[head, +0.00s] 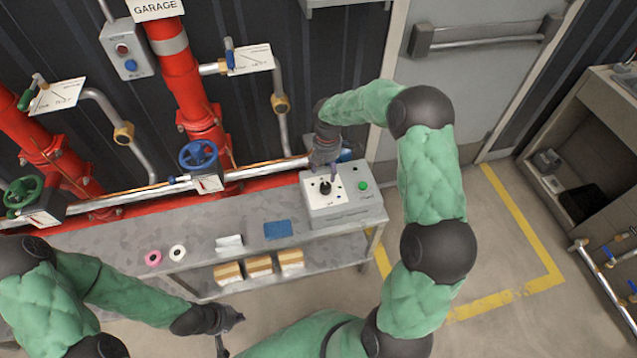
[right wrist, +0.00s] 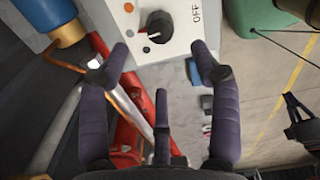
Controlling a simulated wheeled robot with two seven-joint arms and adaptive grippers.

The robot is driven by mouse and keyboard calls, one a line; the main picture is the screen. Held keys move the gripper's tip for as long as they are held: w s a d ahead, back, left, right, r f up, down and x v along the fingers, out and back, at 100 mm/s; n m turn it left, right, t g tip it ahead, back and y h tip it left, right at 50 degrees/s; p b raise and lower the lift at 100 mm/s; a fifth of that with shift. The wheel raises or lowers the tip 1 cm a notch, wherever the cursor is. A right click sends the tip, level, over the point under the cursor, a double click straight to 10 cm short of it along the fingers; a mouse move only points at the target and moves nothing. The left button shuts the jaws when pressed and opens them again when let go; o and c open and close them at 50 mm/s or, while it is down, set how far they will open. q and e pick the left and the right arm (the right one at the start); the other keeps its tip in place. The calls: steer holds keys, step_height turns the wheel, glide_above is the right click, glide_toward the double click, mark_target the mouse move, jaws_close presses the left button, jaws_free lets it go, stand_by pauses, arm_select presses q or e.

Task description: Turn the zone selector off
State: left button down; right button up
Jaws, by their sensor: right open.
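The zone selector is a black knob (head: 325,187) on the white face of a grey control box (head: 345,210) at the right end of the bench. In the right wrist view the knob (right wrist: 159,27) sits near the top, with the word OFF to its right; its exact pointing is hard to tell. My right gripper (head: 328,170) is at the back of the box, close to the knob. In the right wrist view its fingers (right wrist: 163,65) are spread, empty and apart from the knob. My left gripper (head: 230,325) is low, in front of the bench; its fingers look apart.
The box also has a green button (head: 363,186). The metal bench (head: 130,235) holds a blue cloth (head: 278,229), a white item (head: 229,242) and two tape rolls. Red pipes with a blue valve wheel (head: 198,156) stand behind. Floor to the right of the box is free.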

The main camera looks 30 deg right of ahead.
mark_target(326, 185)
step_height(326, 185, down, 9)
steer(key=shift+f+b, duration=0.1)
steer(key=shift+b, duration=1.1)
steer(key=c, duration=1.1)
